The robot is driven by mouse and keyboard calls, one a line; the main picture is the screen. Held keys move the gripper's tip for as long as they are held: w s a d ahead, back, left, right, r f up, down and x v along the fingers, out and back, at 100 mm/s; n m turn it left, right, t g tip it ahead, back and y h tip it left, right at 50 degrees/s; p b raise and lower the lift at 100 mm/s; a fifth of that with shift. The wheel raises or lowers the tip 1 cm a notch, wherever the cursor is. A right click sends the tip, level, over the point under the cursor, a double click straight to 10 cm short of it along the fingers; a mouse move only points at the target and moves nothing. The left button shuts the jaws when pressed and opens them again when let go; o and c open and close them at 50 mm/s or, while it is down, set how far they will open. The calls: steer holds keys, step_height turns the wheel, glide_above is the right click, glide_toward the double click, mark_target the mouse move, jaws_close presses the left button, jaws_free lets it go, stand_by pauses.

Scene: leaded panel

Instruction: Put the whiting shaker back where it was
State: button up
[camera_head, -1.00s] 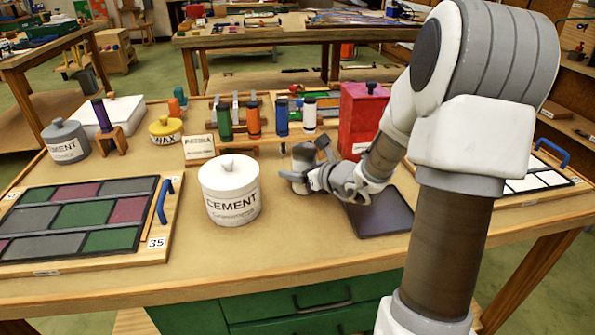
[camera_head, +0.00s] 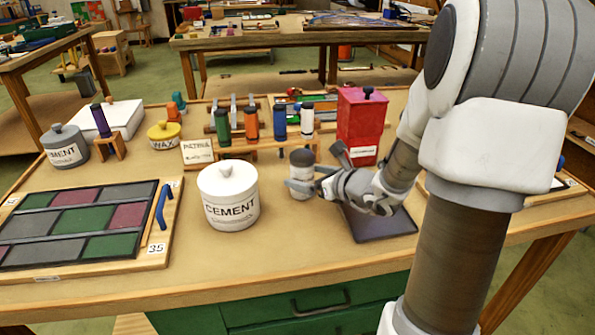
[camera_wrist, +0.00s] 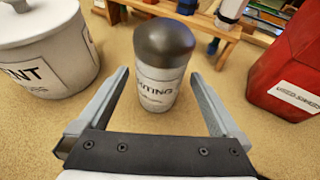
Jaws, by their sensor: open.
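The whiting shaker (camera_wrist: 158,85), a white cylinder with a dark grey domed top and partly readable "WHITING" lettering, stands upright on the bench in the wrist view. My gripper (camera_wrist: 158,80) is open, with one finger on each side of the shaker and visible gaps to both fingers. In the head view my gripper (camera_head: 311,184) reaches the shaker from the right. A dark flat mat (camera_head: 385,225) lies under my wrist.
The white cement jar (camera_head: 228,196) stands close left of my gripper. A red box (camera_head: 361,125) stands behind it to the right. A wooden rack (camera_head: 262,146) with coloured tubes stands behind the shaker. A leaded panel (camera_head: 85,220) lies at left; the bench front is clear.

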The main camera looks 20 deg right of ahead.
steer(key=p+v, duration=0.1)
steer(key=v, duration=0.5)
steer(key=shift+s+d+r, duration=0.1)
steer(key=shift+s+r, duration=0.05)
steer(key=shift+s, duration=0.15)
